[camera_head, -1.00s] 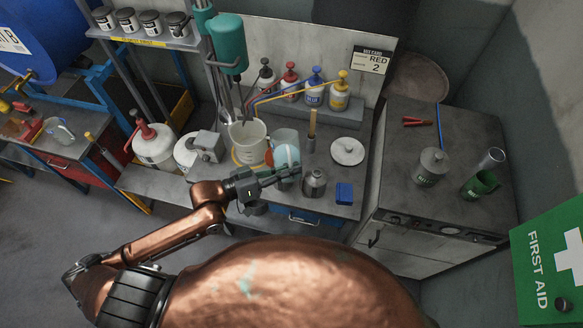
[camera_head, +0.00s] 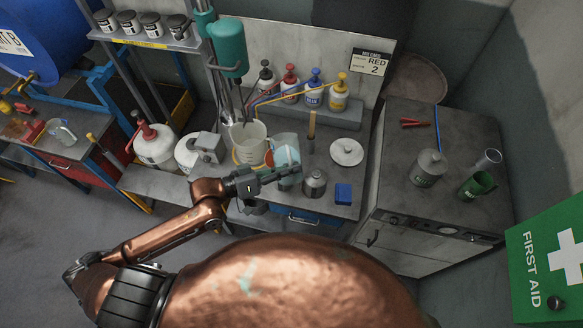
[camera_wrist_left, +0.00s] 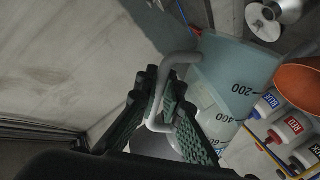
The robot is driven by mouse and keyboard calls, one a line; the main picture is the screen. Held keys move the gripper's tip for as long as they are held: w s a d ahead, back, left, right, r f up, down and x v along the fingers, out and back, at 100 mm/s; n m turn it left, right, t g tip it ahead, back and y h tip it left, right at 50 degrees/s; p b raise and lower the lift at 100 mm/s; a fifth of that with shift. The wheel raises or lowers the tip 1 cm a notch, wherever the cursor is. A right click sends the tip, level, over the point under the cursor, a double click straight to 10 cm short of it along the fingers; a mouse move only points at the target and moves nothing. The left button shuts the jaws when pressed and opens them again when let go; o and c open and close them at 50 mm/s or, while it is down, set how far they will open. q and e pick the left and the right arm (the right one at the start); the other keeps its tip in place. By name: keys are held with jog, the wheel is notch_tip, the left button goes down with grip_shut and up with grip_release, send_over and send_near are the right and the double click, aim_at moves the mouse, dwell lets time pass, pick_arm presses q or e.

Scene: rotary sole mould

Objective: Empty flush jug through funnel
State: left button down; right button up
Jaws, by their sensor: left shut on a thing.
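My left gripper (camera_head: 287,173) is shut on the handle of a translucent pale-blue jug (camera_head: 285,149) above the front of the bench. In the left wrist view the fingers (camera_wrist_left: 172,118) close around the grey handle, and the jug wall (camera_wrist_left: 235,72) shows printed volume marks. A large white beaker (camera_head: 248,140) stands just left of the jug. An orange rounded piece (camera_wrist_left: 300,82) shows beside the jug; I cannot tell whether it is the funnel. My right gripper is out of view.
A metal bottle (camera_head: 315,183) and a blue block (camera_head: 343,194) stand to the right of the gripper. A round white lid (camera_head: 346,151) and several pump bottles (camera_head: 314,91) lie behind. A teal mixer (camera_head: 228,62) hangs over the beaker. The right cabinet holds a green can (camera_head: 478,184).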

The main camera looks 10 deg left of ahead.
aim_at(285, 143)
pick_arm(q)
jog(key=shift+w+r+n+p, duration=0.15)
jog(key=shift+r+n+p, duration=0.35)
jog(key=shift+n, duration=0.1)
jog(key=shift+w+a+r+n+g+p, duration=0.25)
jog(key=shift+w+n+g+p, duration=0.15)
jog(key=shift+n, duration=0.4)
jog(key=shift+w+a+n+g, duration=0.3)
jog(key=shift+w+n, duration=0.15)
jog(key=shift+n, duration=0.25)
jog(key=shift+w+a+f+n+g+b, duration=0.15)
jog(key=shift+w+a+n+g+b, duration=0.15)
jog(key=shift+w+n+b, duration=0.4)
jog(key=shift+w+a+f+n+g+h+b, duration=0.1)
jog(key=shift+w+a+f+n+b, duration=0.15)
jog(key=shift+w+n, duration=0.3)
jog(key=shift+w+a+f+n+g+h+b, duration=0.1)
jog(key=shift+w+a+f+n+b, duration=0.15)
jog(key=shift+w+n, duration=0.3)
jog(key=shift+w+a+f+n+g+h+b, duration=0.1)
jog(key=shift+w+a+f+n+b, duration=0.15)
jog(key=shift+w+n, duration=0.3)
jog(key=shift+w+a+r+n+g+p, duration=0.35)
jog(key=shift+w+r+n+p, duration=0.15)
jog(key=shift+w, duration=0.25)
jog(key=shift+w+a+r+n+p, duration=0.25)
jog(key=shift+w+a+n+p, duration=0.15)
jog(key=shift+w+n, duration=0.25)
dwell(1.2)
